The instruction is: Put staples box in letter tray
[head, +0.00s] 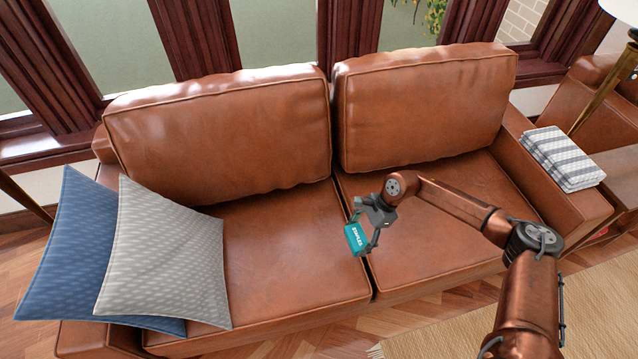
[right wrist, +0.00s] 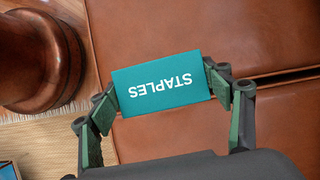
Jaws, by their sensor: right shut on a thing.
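The staples box (head: 356,239) is a small teal box with white "STAPLES" lettering. My right gripper (head: 366,236) is shut on it and holds it in front of the brown leather sofa, over the area of the seat cushions in the head view. In the right wrist view the box (right wrist: 161,84) sits between the two fingers of the gripper (right wrist: 164,95), its lettering upside down. No letter tray can be made out in either view. My left gripper is not in view.
The leather sofa (head: 265,243) fills the middle. Blue (head: 75,255) and grey (head: 165,260) pillows lie at its left end. A striped folded blanket (head: 563,158) lies on its right arm. A woven rug (head: 450,335) is on the wooden floor in front.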

